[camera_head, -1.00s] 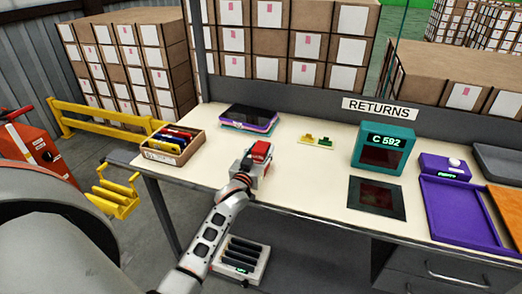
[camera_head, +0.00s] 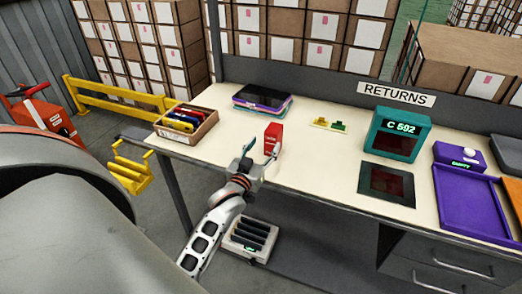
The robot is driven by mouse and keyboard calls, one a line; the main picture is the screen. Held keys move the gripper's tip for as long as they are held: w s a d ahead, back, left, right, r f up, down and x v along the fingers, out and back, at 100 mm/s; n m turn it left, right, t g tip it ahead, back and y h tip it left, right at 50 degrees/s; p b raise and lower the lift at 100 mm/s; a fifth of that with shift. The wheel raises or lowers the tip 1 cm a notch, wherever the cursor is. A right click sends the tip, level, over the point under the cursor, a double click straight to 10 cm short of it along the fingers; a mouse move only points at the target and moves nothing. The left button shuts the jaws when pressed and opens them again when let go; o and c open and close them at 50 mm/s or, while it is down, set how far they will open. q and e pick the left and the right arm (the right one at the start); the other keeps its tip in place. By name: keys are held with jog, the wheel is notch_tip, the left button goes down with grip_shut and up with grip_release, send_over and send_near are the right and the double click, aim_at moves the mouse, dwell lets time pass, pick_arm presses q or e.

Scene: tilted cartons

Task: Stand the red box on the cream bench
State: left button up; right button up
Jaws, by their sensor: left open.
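My left gripper (camera_head: 259,153) is at the bench's front side, just in front of the box. Its fingers are spread apart, one to the left of the box and one close to the box's lower front. I cannot tell whether a finger touches the box. My right gripper is not in view.
A carton of coloured items (camera_head: 186,124) sits at the bench's left end, with stacked tablets (camera_head: 262,97) behind. A small yellow and green item (camera_head: 329,124), a teal display (camera_head: 397,135), a dark panel (camera_head: 387,184) and a purple tray (camera_head: 478,203) lie to the right.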

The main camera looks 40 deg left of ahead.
pick_arm(q)
jog(key=shift+v, duration=0.95)
jog(key=s+d+f+m+g+h, duration=0.6)
jog(key=s+d+f+m+h, duration=0.1)
jog(key=s+d+f, duration=1.3)
jog(key=s+f, duration=0.1)
jog(key=s, duration=0.2)
jog(key=shift+s+d+f+g, duration=0.2)
jog(key=shift+s+f+g, duration=0.1)
jog(key=shift+s+f, duration=0.1)
